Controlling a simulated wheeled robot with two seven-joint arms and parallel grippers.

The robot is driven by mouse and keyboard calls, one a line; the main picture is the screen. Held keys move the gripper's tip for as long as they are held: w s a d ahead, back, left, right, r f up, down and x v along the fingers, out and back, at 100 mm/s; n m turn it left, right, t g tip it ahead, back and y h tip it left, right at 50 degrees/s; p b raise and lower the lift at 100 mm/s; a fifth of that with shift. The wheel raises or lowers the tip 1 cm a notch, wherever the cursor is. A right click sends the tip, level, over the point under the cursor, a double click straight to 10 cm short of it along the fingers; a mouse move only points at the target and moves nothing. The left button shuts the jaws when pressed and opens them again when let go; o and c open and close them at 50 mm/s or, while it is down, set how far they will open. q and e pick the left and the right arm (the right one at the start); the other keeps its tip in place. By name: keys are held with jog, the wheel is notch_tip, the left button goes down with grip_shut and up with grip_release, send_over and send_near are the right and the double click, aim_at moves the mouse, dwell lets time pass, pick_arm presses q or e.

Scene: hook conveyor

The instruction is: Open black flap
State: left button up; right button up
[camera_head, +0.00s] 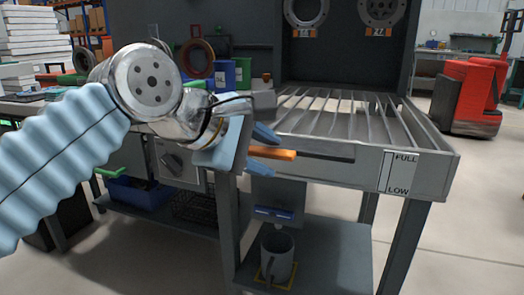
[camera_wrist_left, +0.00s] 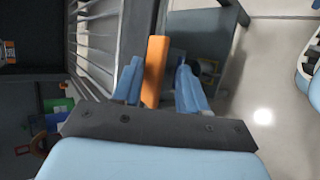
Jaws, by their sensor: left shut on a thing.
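My left gripper (camera_head: 266,151) is at the front edge of the slatted table, with one finger above and one below an orange handle (camera_head: 280,154). It is shut on this handle. The left wrist view shows the orange handle (camera_wrist_left: 155,68) between the two blue fingers (camera_wrist_left: 158,86). A narrow black strip (camera_head: 328,157), which may be the black flap, runs right from the handle along the grey front panel. The flap's outline and how far it stands open are hard to tell.
The slatted table (camera_head: 428,172) has a FULL/LOW label (camera_head: 400,173) at its front right. A grey mug (camera_head: 277,254) stands on the lower shelf (camera_head: 338,262) below. Green and blue bins (camera_head: 222,75) stand behind my arm. A red machine (camera_head: 467,95) is at the far right.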

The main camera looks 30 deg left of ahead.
pick_arm(q)
jog(key=p+v, duration=0.3)
jog(key=v, duration=1)
jog(key=shift+s+r, duration=0.25)
jog(key=shift+s, duration=0.05)
jog(key=shift+a, duration=0.15)
